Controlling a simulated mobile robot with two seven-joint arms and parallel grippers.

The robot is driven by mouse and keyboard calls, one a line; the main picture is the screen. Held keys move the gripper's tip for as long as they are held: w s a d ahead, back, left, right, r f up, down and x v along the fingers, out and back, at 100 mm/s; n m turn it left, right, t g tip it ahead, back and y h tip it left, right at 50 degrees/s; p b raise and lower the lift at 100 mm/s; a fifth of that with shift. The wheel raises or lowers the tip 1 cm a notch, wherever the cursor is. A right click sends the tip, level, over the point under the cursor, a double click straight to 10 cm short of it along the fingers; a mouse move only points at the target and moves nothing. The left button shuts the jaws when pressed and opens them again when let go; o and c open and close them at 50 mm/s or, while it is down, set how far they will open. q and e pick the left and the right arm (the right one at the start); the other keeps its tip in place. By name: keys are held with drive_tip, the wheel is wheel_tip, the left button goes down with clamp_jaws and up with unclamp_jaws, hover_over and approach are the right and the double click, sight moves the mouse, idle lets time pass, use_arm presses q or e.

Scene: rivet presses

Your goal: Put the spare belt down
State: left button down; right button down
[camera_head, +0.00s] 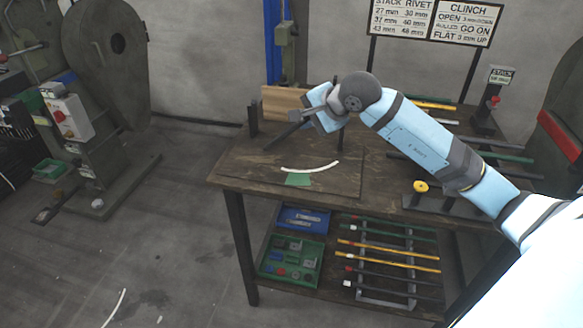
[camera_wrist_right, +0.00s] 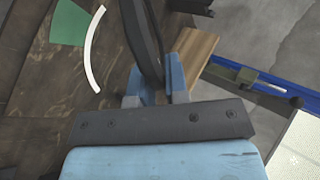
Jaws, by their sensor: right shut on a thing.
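My right gripper (camera_head: 310,116) hangs over the back of the workbench (camera_head: 235,171). It is shut on a dark strap-like thing, which I take to be the spare belt (camera_head: 284,138). In the right wrist view the belt (camera_wrist_right: 142,35) is a black band running up from between the blue fingers. In the head view it sticks out to the lower left of the gripper, and I cannot tell whether it touches the bench. My left gripper is not in view.
A white curved strip (camera_head: 310,169) and a green patch (camera_head: 298,180) are on the bench board. A wooden block (camera_head: 281,103) stands behind. A yellow knob (camera_head: 421,186) is to the right. A green tray (camera_head: 291,261) and several rods are on the lower shelf. The bench's front left is clear.

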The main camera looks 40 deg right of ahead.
drive_tip(key=c, duration=1.3)
unclamp_jaws()
drive_tip(key=shift+r, duration=0.1)
drive_tip(key=b+v, duration=0.1)
drive_tip(key=v, duration=0.7)
drive_tip(key=r, duration=0.2)
drive_tip(key=s+r+p, duration=0.1)
drive_tip(key=r, duration=0.2)
drive_tip(key=s+r+p, duration=0.1)
drive_tip(key=r, duration=0.2)
drive_tip(key=shift+s+d, duration=0.1)
drive_tip(key=shift+d, duration=0.2)
drive_tip(key=shift+f, duration=0.1)
